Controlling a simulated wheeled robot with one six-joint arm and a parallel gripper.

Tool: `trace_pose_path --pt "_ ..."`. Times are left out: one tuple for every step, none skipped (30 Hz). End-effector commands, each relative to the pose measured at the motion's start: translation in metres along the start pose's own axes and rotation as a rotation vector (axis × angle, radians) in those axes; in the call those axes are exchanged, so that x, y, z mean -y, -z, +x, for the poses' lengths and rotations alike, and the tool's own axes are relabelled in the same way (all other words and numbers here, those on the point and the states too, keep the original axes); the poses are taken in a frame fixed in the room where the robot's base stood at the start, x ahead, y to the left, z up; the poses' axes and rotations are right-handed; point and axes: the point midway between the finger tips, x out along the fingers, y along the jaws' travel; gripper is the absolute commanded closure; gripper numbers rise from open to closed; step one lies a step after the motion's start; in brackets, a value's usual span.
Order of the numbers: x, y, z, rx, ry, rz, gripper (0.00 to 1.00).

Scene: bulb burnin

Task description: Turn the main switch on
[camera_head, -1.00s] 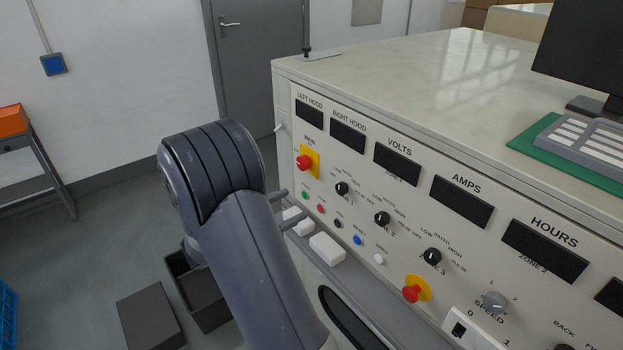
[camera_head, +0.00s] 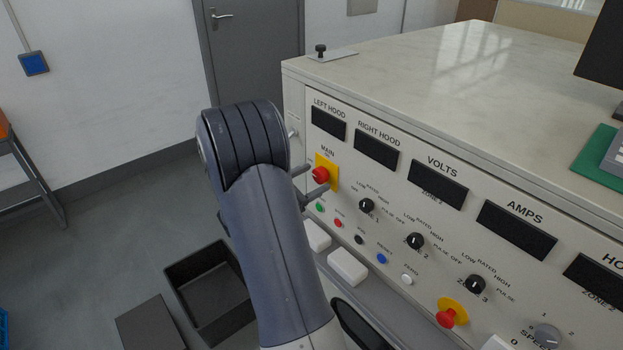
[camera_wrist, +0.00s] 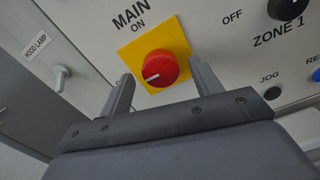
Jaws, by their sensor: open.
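The main switch is a red round knob with a white pointer line on a yellow square plate. In the head view the main switch (camera_head: 320,175) sits at the left of the panel, under the MAIN label. In the wrist view the main switch (camera_wrist: 160,68) is just ahead of my gripper (camera_wrist: 160,88), which is open with one finger on each side, below the knob. The white line points to the lower left; the ON label is above. In the head view my gripper (camera_head: 308,182) points at the panel, partly hidden behind my arm. I cannot tell whether the fingers touch the knob.
A black zone 1 knob (camera_head: 366,205) and several small buttons lie right of and below the switch. A hood lamp toggle (camera_wrist: 61,76) is at its left. White blocks (camera_head: 347,266) stick out below the panel. An open dark bin (camera_head: 205,285) stands on the floor.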

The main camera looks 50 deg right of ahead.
Motion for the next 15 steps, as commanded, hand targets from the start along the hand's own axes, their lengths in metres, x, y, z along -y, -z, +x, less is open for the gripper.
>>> trace_pose_path --pt "0.0000 -0.0002 0.0025 0.000 0.000 0.000 0.39" --pt "-0.0001 -0.0002 0.0033 0.000 0.000 0.000 0.39" --pt "-0.0001 -0.0002 0.0041 0.001 -0.001 0.000 0.39" --pt "-0.0001 -0.0002 0.0044 0.001 -0.001 0.000 0.39" --pt "-0.0001 -0.0001 0.0045 0.001 -0.001 0.000 0.39" --pt "-0.0002 -0.0001 0.0045 0.001 -0.001 0.000 0.39" --pt "-0.0002 -0.0001 0.0045 0.001 -0.001 0.000 0.39" --pt "-0.0002 -0.0001 0.0044 0.001 -0.001 0.000 0.39" --pt "-0.0001 -0.0001 0.0043 0.001 -0.001 0.000 0.39" --pt "-0.0001 0.0000 0.0043 0.001 -0.001 0.000 0.39" --pt "-0.0001 0.0000 0.0043 0.001 -0.001 0.000 0.41" --pt "-0.0001 0.0000 0.0042 0.001 -0.001 0.000 0.44" --pt "-0.0001 0.0000 0.0042 0.001 -0.001 0.000 0.47" --pt "-0.0001 0.0000 0.0042 0.000 -0.001 0.000 0.49" --pt "-0.0001 0.0000 0.0042 0.000 -0.001 0.000 0.52"
